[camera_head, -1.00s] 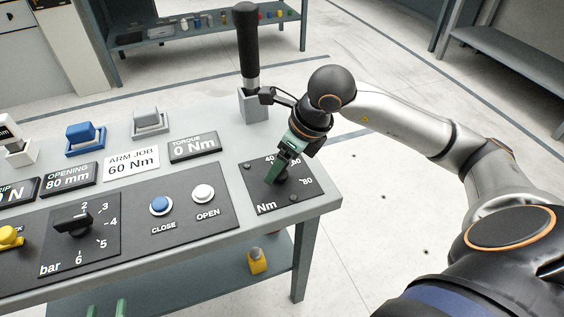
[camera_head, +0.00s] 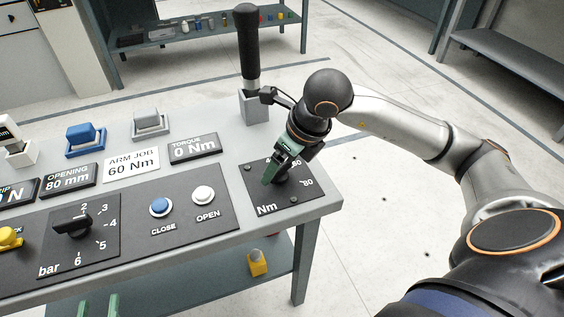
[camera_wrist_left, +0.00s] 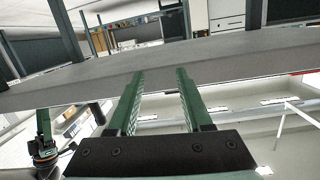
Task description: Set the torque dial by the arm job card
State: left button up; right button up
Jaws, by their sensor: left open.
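The torque dial (camera_head: 283,178) sits on a dark panel marked Nm, with 40 and 80 readable, at the bench's right end. My right gripper (camera_head: 270,173) points down at it from above, a green finger against or just left of the knob. The gripper hides part of the knob and scale; its grip is unclear. The arm job card (camera_head: 131,162) reads 60 Nm. The torque display (camera_head: 194,148) reads 0 Nm. My left gripper (camera_head: 99,305) is low at the bench's front edge. In the left wrist view its green fingers (camera_wrist_left: 157,78) are apart and empty.
A black-handled upright tool (camera_head: 249,60) stands in a grey holder behind the dial, close to my right wrist. CLOSE (camera_head: 161,207) and OPEN (camera_head: 204,195) buttons and a bar dial (camera_head: 72,222) lie left. The bench edge (camera_wrist_left: 220,68) crosses beyond the left fingers.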

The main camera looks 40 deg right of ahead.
jog(key=shift+o, duration=0.4)
jog(key=shift+r, duration=0.3)
pick_arm(q)
jog(key=s+f+g+p, duration=0.1)
jog(key=s+f+g, duration=0.2)
jog(key=f, duration=0.3)
jog(key=s+f+n+g+y+p, duration=0.1)
jog(key=s+f+g, duration=0.2)
jog(key=f, duration=0.4)
jog(key=shift+s+d+n+g+p, duration=0.2)
jog(key=shift+s+n+g+p, duration=0.15)
jog(key=shift+s, duration=0.4)
pick_arm(e)
jog(key=v, duration=1.2)
jog(key=shift+s, duration=0.15)
jog(key=shift+f, duration=0.1)
